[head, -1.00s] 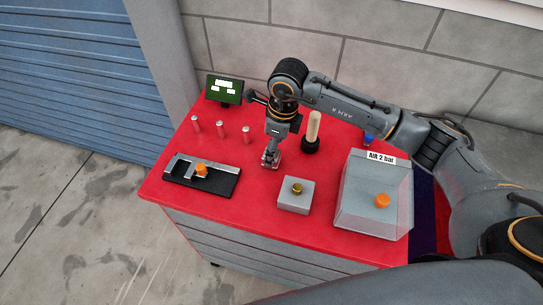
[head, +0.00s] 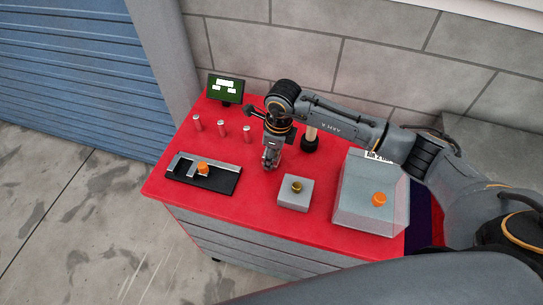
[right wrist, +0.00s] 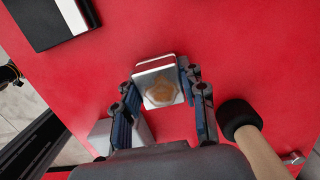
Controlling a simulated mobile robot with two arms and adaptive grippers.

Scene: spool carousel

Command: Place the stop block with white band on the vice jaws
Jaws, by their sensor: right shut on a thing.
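My right gripper (right wrist: 160,100) is shut on a small grey block with a pale band along its edge and a tan patch on its face, which looks like the stop block (right wrist: 158,84). In the head view the right gripper (head: 270,160) hangs over the red bench top, right of a black fixture (head: 226,185) with pale grey bars and an orange knob, which looks like the vice. Part of that fixture shows at the top left of the right wrist view (right wrist: 38,32). I cannot tell the block's exact height. My left gripper is not in view.
A grey box (head: 293,200) with a brass knob stands front right of the gripper. A mallet (head: 310,143) stands behind right. A large grey case (head: 360,215) with an orange knob is further right. Several red pegs (head: 222,130) and a small screen (head: 226,88) are behind.

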